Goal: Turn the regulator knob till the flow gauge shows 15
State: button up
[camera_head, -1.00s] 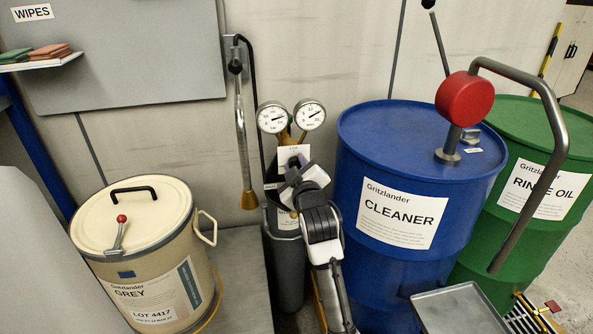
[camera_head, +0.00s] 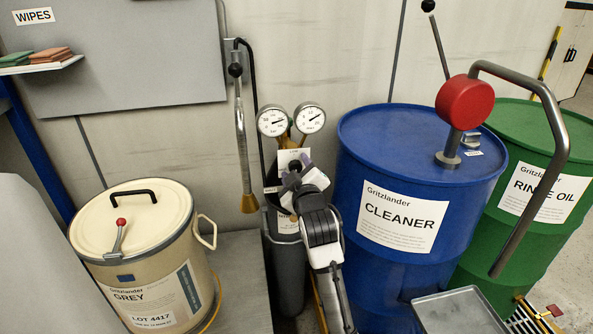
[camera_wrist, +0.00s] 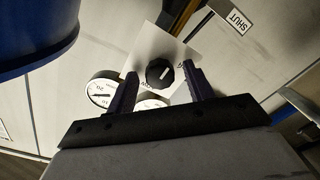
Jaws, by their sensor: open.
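The regulator knob (camera_wrist: 160,74) is black and round with a pale pointer line, on a white plate (camera_wrist: 152,46) in the wrist view. My gripper (camera_wrist: 158,82) is open, with one finger on each side of the knob and visible gaps between; I cannot tell whether the fingertips reach as deep as the knob. Two round white gauges, a left gauge (camera_head: 271,122) and a right gauge (camera_head: 310,118), stand above the plate in the head view. Their needles point up and right; the numbers are too small to read there.
A grey cylinder (camera_head: 288,265) stands below the regulator. A blue CLEANER drum (camera_head: 375,145) is close on the right, with a green drum (camera_head: 520,125) beyond it. A cream bin (camera_head: 140,262) stands left. A metal wand (camera_head: 241,130) hangs on the wall left of the gauges.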

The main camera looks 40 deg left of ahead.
jog(key=b+v, duration=0.2)
jog(key=v, duration=1.1)
jog(key=shift+s+d, duration=0.3)
jog(key=shift+f, duration=0.15)
